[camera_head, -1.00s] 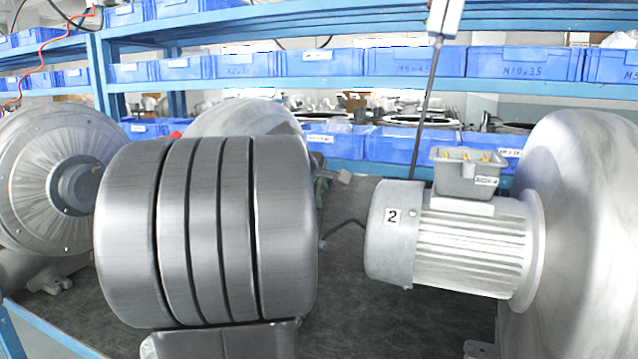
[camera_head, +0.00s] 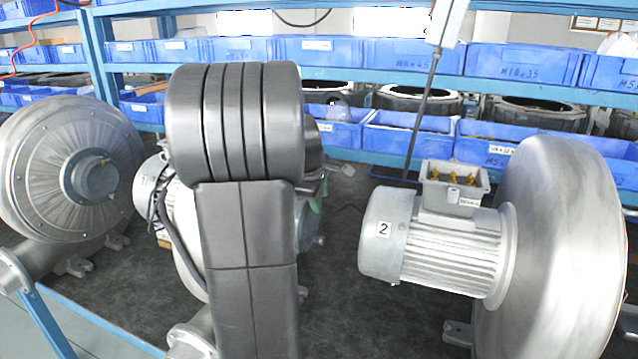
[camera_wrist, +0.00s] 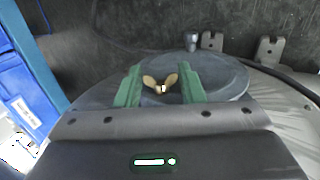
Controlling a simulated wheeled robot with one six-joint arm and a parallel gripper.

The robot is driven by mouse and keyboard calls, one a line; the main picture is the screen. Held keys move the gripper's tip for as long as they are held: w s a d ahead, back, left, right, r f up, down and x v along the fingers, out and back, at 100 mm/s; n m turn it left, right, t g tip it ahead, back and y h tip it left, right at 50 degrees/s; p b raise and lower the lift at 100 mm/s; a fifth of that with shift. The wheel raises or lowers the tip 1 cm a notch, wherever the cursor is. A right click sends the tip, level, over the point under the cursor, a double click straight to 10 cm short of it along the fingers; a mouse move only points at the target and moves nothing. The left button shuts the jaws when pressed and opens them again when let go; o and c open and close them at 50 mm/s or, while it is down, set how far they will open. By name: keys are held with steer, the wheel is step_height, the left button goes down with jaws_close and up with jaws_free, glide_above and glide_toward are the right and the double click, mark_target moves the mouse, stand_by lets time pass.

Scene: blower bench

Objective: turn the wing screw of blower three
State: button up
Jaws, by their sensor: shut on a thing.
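Blower three (camera_head: 147,194) stands in the middle of the bench in the head view, largely hidden behind my arm. In the wrist view its round grey cover (camera_wrist: 226,76) shows with the brass wing screw (camera_wrist: 160,87) on it. My gripper (camera_wrist: 160,72) has its two green fingers on either side of the wing screw, shut on its wings. The wing screw's two wings spread left and right between the fingers. In the head view the wing screw and the fingertips are hidden behind my arm.
Blower two (camera_head: 436,248), with an open terminal box (camera_head: 455,188), stands to the right. Another blower (camera_head: 70,170) stands at the left. Shelves with blue bins (camera_head: 408,135) run behind. A thin upright pole (camera_head: 424,100) rises behind blower two. Dark bench surface shows between the blowers.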

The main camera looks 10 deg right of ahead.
steer(key=shift+g+p, duration=0.3)
steer(key=shift+p, duration=0.5)
steer(key=o, duration=1)
steer(key=shift+r, duration=0.1)
steer(key=v, duration=0.9)
steer(key=b+v, duration=0.1)
steer(key=v, duration=0.3)
steer(key=shift+s+d+r, duration=0.1)
steer(key=shift+d+r, duration=0.1)
steer(key=shift+r, duration=0.15)
steer(key=shift+f, duration=0.1)
steer(key=x, duration=1.3)
steer(key=shift+a+f+p, duration=0.15)
steer(key=shift+f+p, duration=0.25)
steer(key=shift+r, duration=0.2)
